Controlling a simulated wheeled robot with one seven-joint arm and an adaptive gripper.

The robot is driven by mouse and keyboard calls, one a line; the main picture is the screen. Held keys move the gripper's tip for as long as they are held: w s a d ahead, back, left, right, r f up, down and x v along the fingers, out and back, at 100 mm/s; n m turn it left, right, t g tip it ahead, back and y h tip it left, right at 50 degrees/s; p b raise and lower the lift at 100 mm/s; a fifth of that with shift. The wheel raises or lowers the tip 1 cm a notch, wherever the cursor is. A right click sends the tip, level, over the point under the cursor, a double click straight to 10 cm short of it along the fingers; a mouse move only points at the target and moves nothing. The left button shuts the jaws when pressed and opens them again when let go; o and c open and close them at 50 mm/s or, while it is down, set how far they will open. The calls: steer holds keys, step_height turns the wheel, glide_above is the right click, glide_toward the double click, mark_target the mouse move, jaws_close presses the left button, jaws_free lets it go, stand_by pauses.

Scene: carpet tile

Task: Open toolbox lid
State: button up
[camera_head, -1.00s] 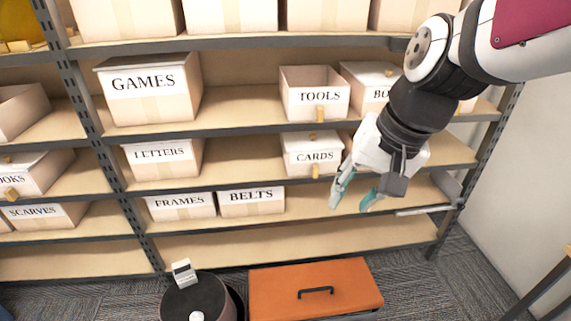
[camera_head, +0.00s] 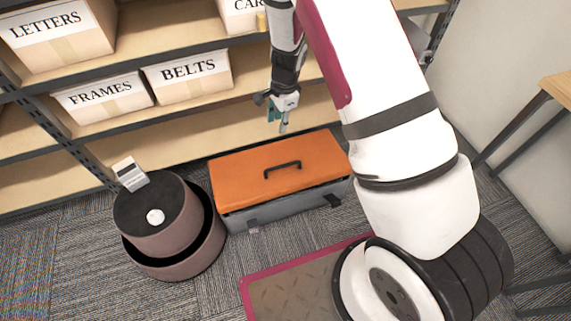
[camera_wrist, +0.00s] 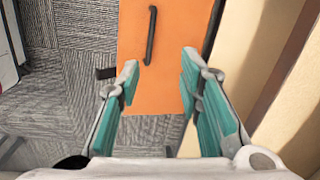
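The toolbox has an orange lid (camera_head: 280,168) with a dark handle (camera_head: 282,170) on top and a grey body (camera_head: 285,208) with dark latches on its front. It stands on the carpet, and its lid looks shut. My gripper (camera_head: 280,118) is above the toolbox's back edge, near the shelf. In the wrist view, my gripper (camera_wrist: 160,85) has its two teal fingers wide apart with nothing between them. The orange lid (camera_wrist: 160,90) lies below the fingers, and the handle (camera_wrist: 150,35) is ahead of them. No contact with the toolbox shows.
A round brown bin (camera_head: 170,225) stands left of the toolbox, with a small white device on it. Shelves (camera_head: 180,130) with labelled boxes rise just behind. A wooden table (camera_head: 558,90) is at the right. Carpet (camera_head: 60,260) is free at the lower left.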

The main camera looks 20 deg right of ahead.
steer(key=shift+m+h, duration=0.5)
steer(key=shift+m, duration=0.4)
steer(key=f+b, duration=0.2)
steer(key=f, duration=0.6)
steer(key=d+f+b, duration=0.1)
steer(key=f+b, duration=0.1)
steer(key=f, duration=0.6)
steer(key=d+f+b, duration=0.1)
steer(key=f+b, duration=0.2)
steer(key=f, duration=0.5)
steer(key=shift+w+d+f, duration=0.25)
steer(key=shift+w+f, duration=0.05)
steer(key=shift+w, duration=0.1)
jaws_close()
